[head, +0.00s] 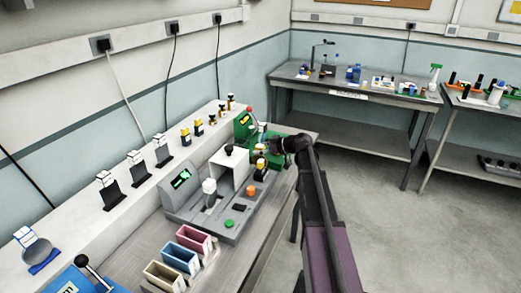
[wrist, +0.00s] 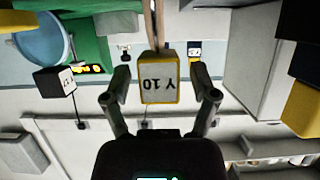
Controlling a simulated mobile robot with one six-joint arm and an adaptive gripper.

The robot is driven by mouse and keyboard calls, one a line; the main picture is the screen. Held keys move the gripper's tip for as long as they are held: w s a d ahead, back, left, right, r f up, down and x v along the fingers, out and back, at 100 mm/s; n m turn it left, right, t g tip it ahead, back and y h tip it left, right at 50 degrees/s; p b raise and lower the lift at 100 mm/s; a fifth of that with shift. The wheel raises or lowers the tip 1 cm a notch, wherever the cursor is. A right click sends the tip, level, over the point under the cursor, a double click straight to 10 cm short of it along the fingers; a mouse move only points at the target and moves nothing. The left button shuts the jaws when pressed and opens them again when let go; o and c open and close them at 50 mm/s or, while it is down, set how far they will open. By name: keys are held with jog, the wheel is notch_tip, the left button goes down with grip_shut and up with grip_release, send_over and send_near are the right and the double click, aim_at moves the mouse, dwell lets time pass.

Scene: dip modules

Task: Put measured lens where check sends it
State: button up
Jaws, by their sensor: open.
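The fingers are open, with a gap on each side of the block. In the head view my gripper (head: 272,148) is at the green device (head: 244,124) at the bench's far end, near a small yellow and black piece (head: 261,172). A grey device (head: 182,182) with a lit green display stands in front of it. I cannot make out a lens or read the displays.
Pink (head: 193,240), blue (head: 180,258) and beige (head: 162,276) bins stand at the near end of the bench. Several black holders and yellow-topped pieces line the raised white ledge (head: 85,232). Other tables (head: 355,92) stand across open floor.

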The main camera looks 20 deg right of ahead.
jog(key=shift+r, duration=0.1)
jog(key=shift+r, duration=0.15)
jog(key=p+v, duration=0.4)
jog(key=v, duration=0.8)
jog(key=shift+p, duration=0.4)
jog(key=shift+s+a, duration=0.1)
